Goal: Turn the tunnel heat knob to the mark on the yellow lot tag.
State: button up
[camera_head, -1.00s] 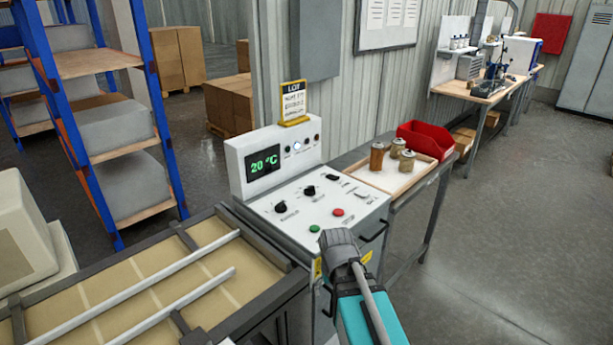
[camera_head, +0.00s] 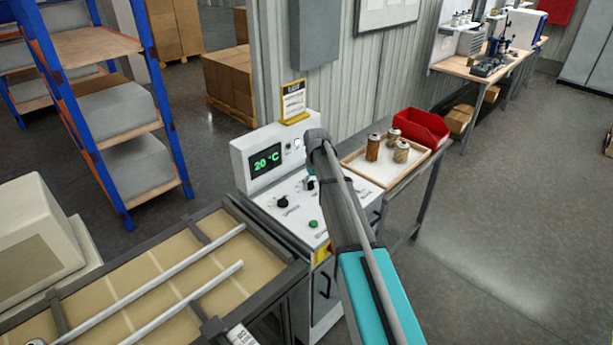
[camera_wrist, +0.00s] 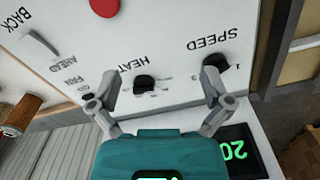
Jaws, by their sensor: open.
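The control box has a white panel (camera_head: 300,215). The black heat knob (camera_wrist: 145,84) shows in the wrist view between the fingers of my gripper (camera_wrist: 160,78), which is open and empty above the panel. In the head view the heat knob (camera_head: 309,184) sits beside my arm, which hides most of my gripper. The black speed knob (camera_wrist: 216,62) is close to the right finger in the wrist view. The yellow lot tag (camera_head: 293,102) stands on top of the box; its writing is too small to read. The green display (camera_head: 267,161) reads 20 °C.
A wooden tray (camera_head: 368,173) with several jars and a red bin (camera_head: 422,134) stands on the bench right of the box. A conveyor (camera_head: 150,280) with rails lies at left front. A red button (camera_wrist: 104,6) is on the panel.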

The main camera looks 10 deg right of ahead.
notch_tip(320, 180, up, 4)
jog(key=n+p, duration=0.2)
jog(key=p, duration=0.1)
send_over(309, 182)
jog(key=shift+w, duration=0.25)
jog(key=shift+f, duration=0.1)
notch_tip(309, 182, down, 14)
jog(key=b, duration=1.3)
jog(key=shift+r+b, duration=0.25)
jog(key=shift+b, duration=0.05)
jog(key=shift+c, duration=0.3)
jog(key=c, duration=1.1)
jog(key=shift+o, duration=0.2)
jog(key=shift+a, duration=0.3)
jog(key=shift+d+m, duration=0.1)
jog(key=shift+m, duration=0.2)
